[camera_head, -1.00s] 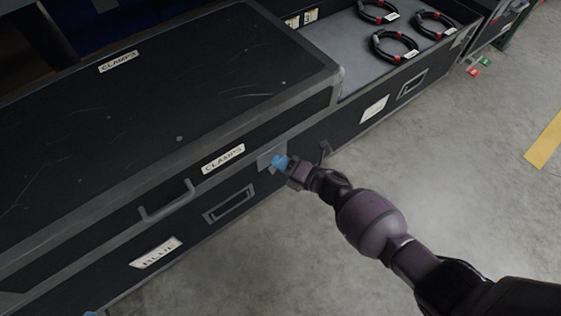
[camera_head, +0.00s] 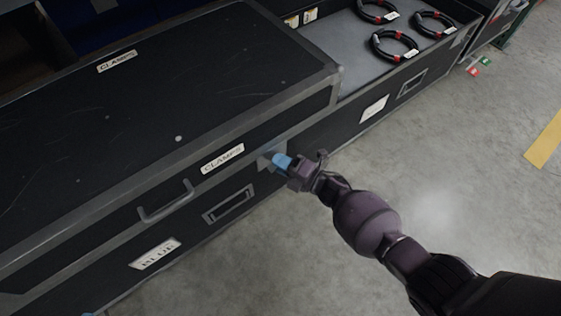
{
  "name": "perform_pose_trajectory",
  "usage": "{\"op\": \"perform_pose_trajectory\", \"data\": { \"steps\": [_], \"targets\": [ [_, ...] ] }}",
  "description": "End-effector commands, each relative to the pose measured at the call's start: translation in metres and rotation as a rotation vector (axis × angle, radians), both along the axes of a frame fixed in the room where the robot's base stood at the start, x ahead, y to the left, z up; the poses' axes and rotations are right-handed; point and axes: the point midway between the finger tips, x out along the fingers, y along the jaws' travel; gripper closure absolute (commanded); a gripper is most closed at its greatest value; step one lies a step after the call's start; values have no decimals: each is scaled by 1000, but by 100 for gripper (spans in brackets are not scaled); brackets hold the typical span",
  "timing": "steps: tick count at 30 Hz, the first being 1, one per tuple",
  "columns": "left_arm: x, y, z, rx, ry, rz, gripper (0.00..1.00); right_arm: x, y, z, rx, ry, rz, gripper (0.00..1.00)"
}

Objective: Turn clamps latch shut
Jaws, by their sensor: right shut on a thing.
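The black clamps case (camera_head: 150,110) has its lid down, with a CLAMPS label (camera_head: 222,158) on its front and another on top. A grey latch plate (camera_head: 268,150) sits on the case front at the lid's right end. A blue latch piece (camera_head: 282,162) sticks out from that plate. My right gripper (camera_head: 290,166) is shut on the blue latch piece, and its fingers partly hide it. My left gripper is not in view.
To the right, an open case compartment (camera_head: 345,65) holds several black cable coils (camera_head: 395,45). A handle (camera_head: 166,203) juts from the case front. The grey floor (camera_head: 450,190) at right is clear apart from small red and green tags (camera_head: 478,67).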

Motion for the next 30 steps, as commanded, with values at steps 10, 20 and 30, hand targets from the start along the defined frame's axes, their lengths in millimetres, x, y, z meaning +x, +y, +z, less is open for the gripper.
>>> {"op": "perform_pose_trajectory", "data": {
  "steps": [10,20,30],
  "targets": [
    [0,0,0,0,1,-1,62,-1,1,0,0,0,1,66],
    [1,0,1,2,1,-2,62,-3,-6,0,-1,0,0,66],
    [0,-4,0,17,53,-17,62,-31,-53,3,-3,-4,0,66]
  ]
}}
